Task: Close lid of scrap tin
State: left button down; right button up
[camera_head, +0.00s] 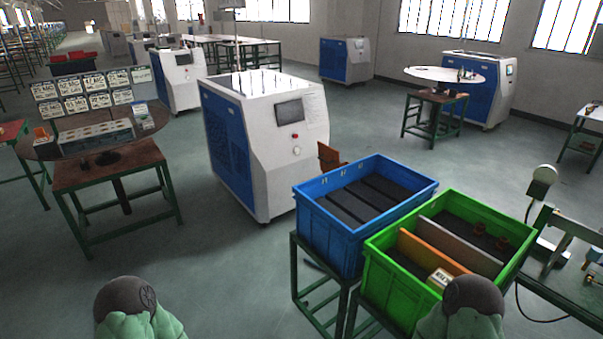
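I cannot clearly identify a scrap tin or its lid in the head view. A small orange-brown upright panel (329,157) shows between the white-and-blue machine and the blue crate. Its lower part is hidden, and I cannot tell whether it is a lid. A small pale box with dark markings (439,279) lies in the green crate (385,266), near its front. Neither gripper is in view. Only rounded dark-and-green parts of my arms show at the bottom left and bottom right.
A blue crate (333,236) with dark dividers stands on a stand beside the green crate. A white-and-blue machine (290,150) stands behind them. A table with a round top and parts (105,175) is at left. Open floor lies between that table and the crates.

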aim_at(329, 160)
jog(key=i+j+z, duration=0.3)
jog(key=i+j, duration=0.25)
jog(key=i, duration=0.2)
jog(key=i+j+z, duration=0.15)
jog(key=j, duration=0.2)
jog(key=i+j+z, duration=0.1)
jog(key=i+j, duration=0.15)
jog(key=i+j+z, duration=0.15)
jog(key=j, duration=0.3)
jog(key=i+j+z, duration=0.1)
jog(key=j, duration=0.3)
jog(key=i, duration=0.05)
